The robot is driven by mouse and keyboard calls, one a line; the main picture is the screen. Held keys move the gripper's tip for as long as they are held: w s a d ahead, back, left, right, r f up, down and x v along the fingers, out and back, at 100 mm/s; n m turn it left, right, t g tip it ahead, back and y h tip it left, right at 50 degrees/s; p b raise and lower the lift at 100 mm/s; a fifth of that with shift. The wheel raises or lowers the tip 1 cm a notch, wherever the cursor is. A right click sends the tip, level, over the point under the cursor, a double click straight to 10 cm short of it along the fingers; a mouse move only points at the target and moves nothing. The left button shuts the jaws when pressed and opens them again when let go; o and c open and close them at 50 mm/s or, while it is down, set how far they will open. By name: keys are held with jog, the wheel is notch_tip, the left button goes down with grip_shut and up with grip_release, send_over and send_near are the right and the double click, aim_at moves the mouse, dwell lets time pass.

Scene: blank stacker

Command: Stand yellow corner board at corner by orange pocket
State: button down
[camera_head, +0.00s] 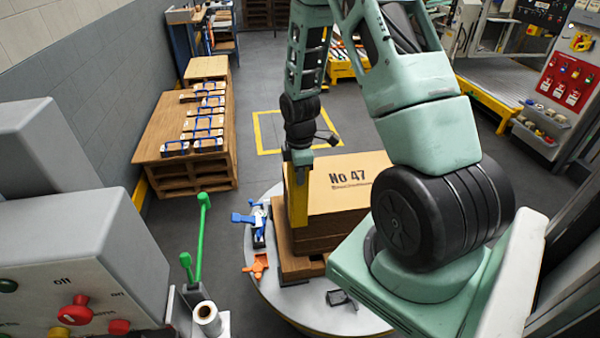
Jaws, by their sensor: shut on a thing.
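The yellow corner board (298,205) stands upright below my gripper (299,163), which is shut on its top end. The board is beside the near left corner of a stack of flat brown blanks (350,190) marked "No 47". I cannot tell whether it touches the stack or what its lower end rests on. The orange pocket (257,266) is low on the round grey turntable (270,304), just left of and below the board. My arm hides the right part of the stack.
The stack sits on a wooden pallet (292,265). A blue clamp-like part (250,218) is close left of the board. A small dark object (340,299) lies at the turntable's front. Green rods (202,235) and a control box (75,290) stand nearer left.

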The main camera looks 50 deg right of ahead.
jog(key=b, duration=0.8)
send_over(301, 220)
jog(key=shift+w+f, duration=0.15)
jog(key=shift+f, duration=2.35)
jog(key=shift+w+f, duration=0.1)
jog(key=shift+f, duration=2.4)
jog(key=shift+s+d+f+b, duration=0.1)
jog(key=shift+f+b, duration=1.3)
jog(key=shift+f, duration=0.85)
jog(key=shift+d+f+b, duration=0.1)
jog(key=shift+f+b, duration=1.3)
jog(key=shift+f, duration=1.3)
jog(key=c, duration=1.6)
grip_release()
jog(key=shift+o, duration=0.4)
jog(key=shift+w, duration=0.2)
jog(key=shift+r, duration=0.15)
